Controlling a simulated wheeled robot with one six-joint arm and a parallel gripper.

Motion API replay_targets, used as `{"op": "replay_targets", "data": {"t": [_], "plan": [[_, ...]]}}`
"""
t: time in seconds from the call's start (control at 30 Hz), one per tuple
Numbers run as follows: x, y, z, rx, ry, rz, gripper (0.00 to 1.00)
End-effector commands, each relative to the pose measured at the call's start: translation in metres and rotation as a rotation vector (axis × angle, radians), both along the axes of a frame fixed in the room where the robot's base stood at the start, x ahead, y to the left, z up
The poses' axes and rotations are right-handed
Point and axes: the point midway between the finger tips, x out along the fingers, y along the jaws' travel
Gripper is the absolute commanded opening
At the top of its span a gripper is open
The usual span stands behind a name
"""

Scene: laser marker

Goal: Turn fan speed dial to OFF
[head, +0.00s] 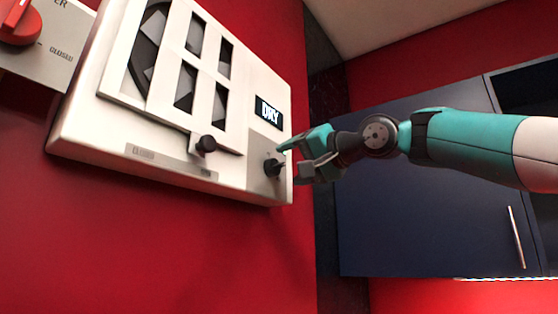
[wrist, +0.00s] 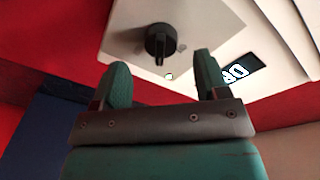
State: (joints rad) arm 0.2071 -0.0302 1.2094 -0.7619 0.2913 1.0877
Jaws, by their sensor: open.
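The fan speed dial (head: 272,167) is a small black knob on a grey plate at the lower right of the white wall unit in the head view. In the wrist view the dial (wrist: 160,42) is a round black knob with a raised grip bar, beyond my fingertips and roughly centred between them. My gripper (head: 290,160) is open and empty just right of the dial; its two teal fingers also show in the wrist view (wrist: 162,72). I see no clear contact with the dial. Its position markings are too small to read.
The white unit (head: 70,130) has a louvred window, a black slider knob (head: 207,144) and a lit display (head: 268,114). A red knob (head: 20,22) is on a grey plate at upper left. A dark blue cabinet (head: 420,215) stands behind my arm.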

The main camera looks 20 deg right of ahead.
Motion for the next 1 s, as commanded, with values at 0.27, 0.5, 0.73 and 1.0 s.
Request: {"op": "replay_targets", "data": {"t": [0.27, 0.5, 0.73, 1.0], "plan": [[0.033, 0.019, 0.002, 0.000, 0.000, 0.001, 0.68], [0.037, 0.021, 0.001, -0.001, -0.001, -0.001, 0.68], [0.037, 0.021, 0.000, 0.000, -0.002, -0.001, 0.45], [0.037, 0.021, 0.000, -0.002, -0.003, -0.001, 0.19]]}}
